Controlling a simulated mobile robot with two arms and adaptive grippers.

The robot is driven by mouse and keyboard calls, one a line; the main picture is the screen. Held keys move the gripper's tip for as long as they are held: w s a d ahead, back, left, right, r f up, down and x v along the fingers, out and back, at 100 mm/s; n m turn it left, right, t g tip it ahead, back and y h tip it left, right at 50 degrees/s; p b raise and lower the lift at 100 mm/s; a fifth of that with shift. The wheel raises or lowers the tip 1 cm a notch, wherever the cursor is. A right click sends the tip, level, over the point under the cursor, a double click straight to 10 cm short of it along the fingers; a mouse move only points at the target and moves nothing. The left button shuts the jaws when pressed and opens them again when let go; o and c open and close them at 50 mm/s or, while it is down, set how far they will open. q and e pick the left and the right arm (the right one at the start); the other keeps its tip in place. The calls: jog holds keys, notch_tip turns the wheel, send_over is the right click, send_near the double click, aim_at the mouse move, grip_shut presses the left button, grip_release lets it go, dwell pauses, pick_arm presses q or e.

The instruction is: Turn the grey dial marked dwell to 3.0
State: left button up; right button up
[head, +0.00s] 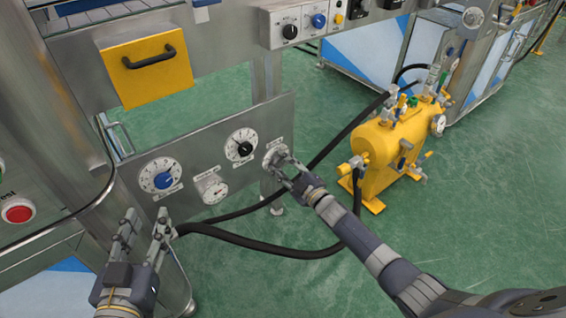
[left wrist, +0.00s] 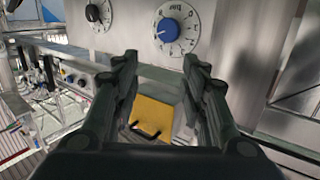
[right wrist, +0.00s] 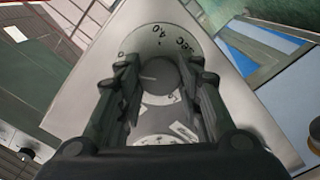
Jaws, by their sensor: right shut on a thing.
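The grey dial (head: 272,156) is on the right end of the steel panel (head: 205,160). My right gripper (head: 284,168) is shut on its knob. In the right wrist view the fingers (right wrist: 158,76) stand on both sides of the grey knob (right wrist: 157,70), which has a pale pointer line. Its white scale ring shows "SEC" and a 4.0 mark at upper right; the fingers hide much of the ring, and I cannot read the setting exactly. My left gripper (head: 145,222) is open and empty, below and in front of the panel's left end.
A yellow tank (head: 390,145) with valves stands at right, with black hoses (head: 262,248) below the panel. A yellow cover (head: 150,80) is above.

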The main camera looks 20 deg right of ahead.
pick_arm(q)
jog(key=shift+s+a+f+g+y+p, duration=0.15)
jog(key=shift+f+g, duration=0.2)
jog(key=shift+f, duration=0.2)
jog(key=shift+s+a+f+g+y+p, duration=0.1)
jog(key=shift+s+f+g, duration=0.15)
jog(key=shift+f, duration=0.35)
jog(key=shift+s+a+f+g+y+p, duration=0.1)
jog(key=shift+a+f+g+y, duration=0.05)
jog(key=shift+f+g, duration=0.35)
pick_arm(e)
jog(key=shift+m, duration=1.3)
pick_arm(q)
jog(key=shift+f, duration=0.1)
pick_arm(e)
jog(key=o, duration=1.1)
jog(key=shift+c, duration=0.2)
jog(key=v, duration=1.2)
